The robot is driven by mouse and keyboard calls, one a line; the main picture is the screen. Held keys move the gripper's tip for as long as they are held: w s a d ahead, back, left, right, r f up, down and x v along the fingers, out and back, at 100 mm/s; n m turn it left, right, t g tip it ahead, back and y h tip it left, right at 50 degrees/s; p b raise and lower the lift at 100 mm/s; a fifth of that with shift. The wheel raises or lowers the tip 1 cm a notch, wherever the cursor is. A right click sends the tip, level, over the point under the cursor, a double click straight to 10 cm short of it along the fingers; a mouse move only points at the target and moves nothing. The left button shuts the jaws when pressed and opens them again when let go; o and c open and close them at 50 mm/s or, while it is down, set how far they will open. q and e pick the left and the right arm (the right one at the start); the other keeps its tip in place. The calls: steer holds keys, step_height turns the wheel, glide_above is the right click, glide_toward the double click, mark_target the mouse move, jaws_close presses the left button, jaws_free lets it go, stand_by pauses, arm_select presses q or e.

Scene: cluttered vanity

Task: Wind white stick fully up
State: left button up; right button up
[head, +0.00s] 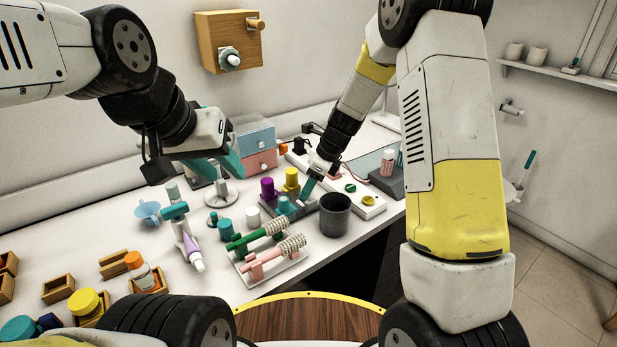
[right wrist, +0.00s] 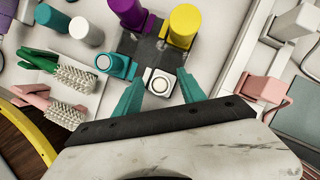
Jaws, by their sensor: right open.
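A small stick with a round white top (right wrist: 160,84) stands at the near edge of a dark holder (right wrist: 152,52), seen end-on in the right wrist view. My right gripper (right wrist: 158,76) is open, its teal fingers on either side of the white top with gaps showing. In the head view the right gripper (head: 308,187) points down at the holder's right side, and the white top cannot be made out. My left gripper (head: 226,162) hangs over the table to the left, away from the holder; its finger gap is unclear.
Purple (head: 268,188) and yellow (head: 291,179) cylinders stand in the holder, close to my right fingers. Green and pink brushes (head: 290,246) lie on a rack in front. A dark cup (head: 335,214) stands right of it. A white panel with knobs (head: 367,199) lies behind.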

steer(key=shift+a+f, duration=0.1)
steer(key=shift+f, duration=0.2)
jaws_close()
